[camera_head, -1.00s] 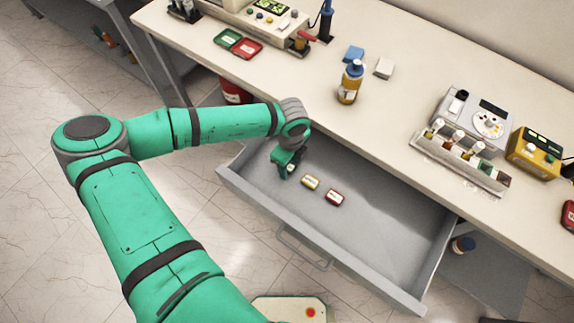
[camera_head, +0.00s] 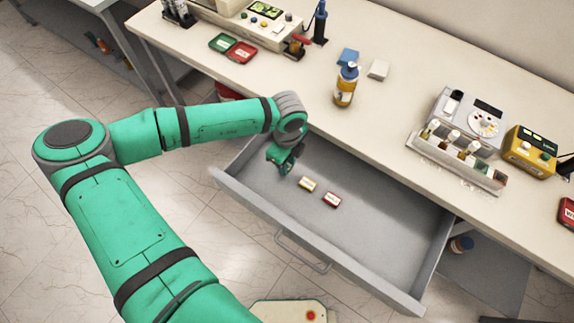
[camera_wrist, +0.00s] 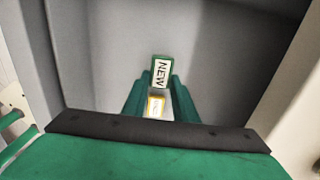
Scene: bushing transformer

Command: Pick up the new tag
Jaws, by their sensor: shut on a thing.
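The new tag (camera_wrist: 161,72) has a green border and a white face with "NEW" on it. In the wrist view it sits at the fingertips of my gripper (camera_wrist: 160,88), between the two green fingers. In the head view my gripper (camera_head: 286,165) is over the left part of the open grey drawer (camera_head: 370,215), shut on the tag. The tag is hardly visible there.
A yellow-edged tag (camera_head: 307,184) and a red-edged tag (camera_head: 331,200) lie in the drawer to the right of my gripper. A yellow-edged tag also shows between the fingers in the wrist view (camera_wrist: 156,106). The drawer's right part is empty. A bottle (camera_head: 346,88) stands on the bench above.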

